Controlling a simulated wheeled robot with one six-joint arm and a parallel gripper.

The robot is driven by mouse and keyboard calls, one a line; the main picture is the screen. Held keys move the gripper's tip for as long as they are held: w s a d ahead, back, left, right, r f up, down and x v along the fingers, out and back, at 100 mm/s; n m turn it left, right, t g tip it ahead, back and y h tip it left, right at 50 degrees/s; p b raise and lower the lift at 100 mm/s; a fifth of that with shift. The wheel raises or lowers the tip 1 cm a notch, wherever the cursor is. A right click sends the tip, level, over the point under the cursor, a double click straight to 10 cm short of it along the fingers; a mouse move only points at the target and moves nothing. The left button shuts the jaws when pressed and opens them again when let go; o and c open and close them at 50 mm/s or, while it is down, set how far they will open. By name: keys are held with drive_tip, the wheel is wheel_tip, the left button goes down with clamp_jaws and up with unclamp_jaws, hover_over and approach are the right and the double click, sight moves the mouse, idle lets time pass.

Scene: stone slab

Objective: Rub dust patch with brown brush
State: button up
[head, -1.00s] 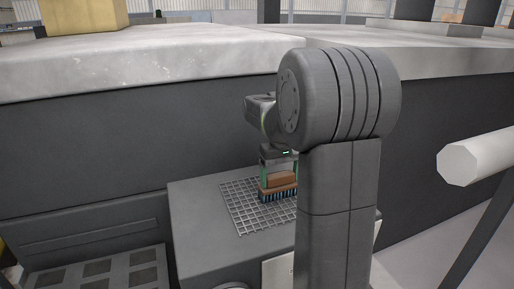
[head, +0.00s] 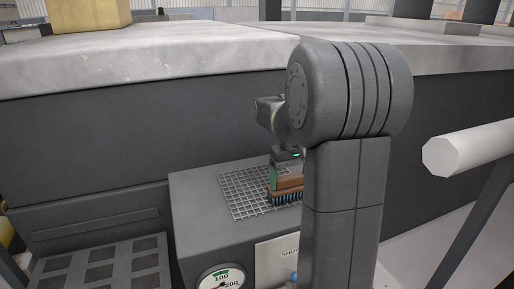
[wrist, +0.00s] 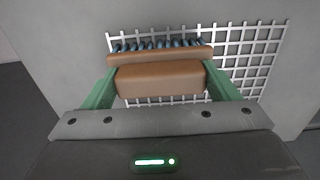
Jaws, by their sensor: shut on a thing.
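The brown brush (head: 291,184) has a brown wooden block and dark blue bristles pointing down. It is over a metal grid; I cannot tell whether the bristles touch it. My gripper (wrist: 160,80) is shut on the brush's brown block (wrist: 160,79), with a green finger at each end. In the head view my arm hides the brush's right end. The pale stone slab (head: 170,52) lies behind and above the brush. Faint whitish specks (head: 123,50) show on its near left part; I cannot tell whether they are the dust patch.
The metal grid (head: 238,197) lies on top of a grey box (head: 195,220) with a dial gauge (head: 221,279) on its front. A yellow block (head: 88,12) stands on the slab. A white cylinder (head: 470,148) juts in at right. The slab's front edge rises above the box.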

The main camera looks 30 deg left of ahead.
drive_tip(key=shift+s+d, duration=0.3)
drive_tip(key=shift+d, duration=0.05)
wheel_tip(320, 180, up, 3)
drive_tip(key=shift+s+d+r+p, duration=0.1)
drive_tip(key=shift+d+r+p, duration=0.05)
drive_tip(key=shift+p, duration=0.7)
drive_tip(key=shift+r+p, duration=0.55)
drive_tip(key=shift+p, duration=0.05)
drive_tip(key=shift+r+p, duration=1.45)
drive_tip(key=shift+r, duration=0.6)
